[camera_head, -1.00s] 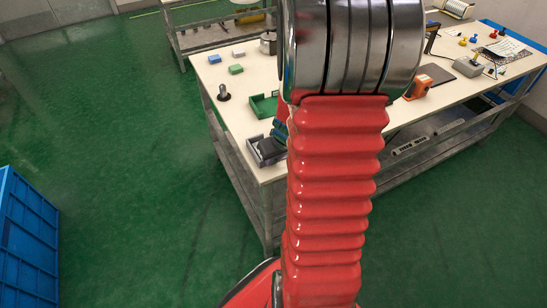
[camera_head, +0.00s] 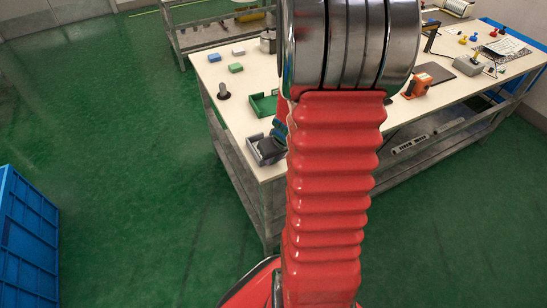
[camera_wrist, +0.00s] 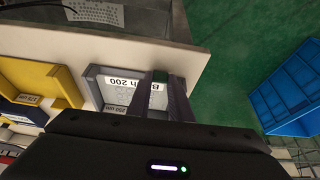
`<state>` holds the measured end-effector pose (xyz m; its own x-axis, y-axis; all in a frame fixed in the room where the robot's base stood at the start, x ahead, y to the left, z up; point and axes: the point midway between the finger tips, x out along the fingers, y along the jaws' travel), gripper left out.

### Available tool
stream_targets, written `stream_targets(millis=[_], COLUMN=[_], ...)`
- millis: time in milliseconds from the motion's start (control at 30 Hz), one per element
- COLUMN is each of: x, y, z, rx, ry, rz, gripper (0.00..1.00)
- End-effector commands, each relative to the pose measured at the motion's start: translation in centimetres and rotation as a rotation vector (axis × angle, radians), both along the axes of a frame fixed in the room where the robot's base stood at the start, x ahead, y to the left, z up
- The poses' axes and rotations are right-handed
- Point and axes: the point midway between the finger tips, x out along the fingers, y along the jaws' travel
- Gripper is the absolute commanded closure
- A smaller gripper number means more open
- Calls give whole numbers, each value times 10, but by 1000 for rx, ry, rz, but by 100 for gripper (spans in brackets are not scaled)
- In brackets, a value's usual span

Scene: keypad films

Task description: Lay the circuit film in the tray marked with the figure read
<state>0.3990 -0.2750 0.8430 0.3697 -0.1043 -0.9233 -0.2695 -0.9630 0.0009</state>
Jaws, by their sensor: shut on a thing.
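In the wrist view my gripper (camera_wrist: 162,92) reaches over the right part of a grey tray (camera_wrist: 90,90) near the table edge. A pale piece with dark print, seemingly the circuit film (camera_wrist: 157,98), shows between the closed fingers. I cannot tell whether it touches the tray floor. Print ending in "200" shows inside the tray, and a small label (camera_wrist: 116,108) on its near wall seems to read 200 too. The grey tray (camera_head: 256,157) also shows at the table corner in the head view, partly behind my arm.
A yellow tray (camera_wrist: 60,78) with its own label stands left of the grey one. A green tray (camera_head: 262,104) is beyond the grey tray in the head view. A dark upright knob (camera_head: 223,90) and small blocks (camera_head: 236,68) stand farther back. Green floor lies past the edge.

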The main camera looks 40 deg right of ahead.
Motion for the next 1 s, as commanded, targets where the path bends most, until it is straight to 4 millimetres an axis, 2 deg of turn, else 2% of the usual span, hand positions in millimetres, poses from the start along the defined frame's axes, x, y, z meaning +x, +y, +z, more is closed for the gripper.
stream_targets(millis=[133, 167, 467, 767, 1000], x=[0, 0, 0, 0, -4], y=[0, 0, 0, 0, 1], z=[0, 0, 0, 1, 13], rx=[0, 0, 0, 0, -1], ry=[0, 0, 0, -1, -4], rz=[0, 0, 0, 0, 0], gripper=[100, 80, 59, 59, 59])
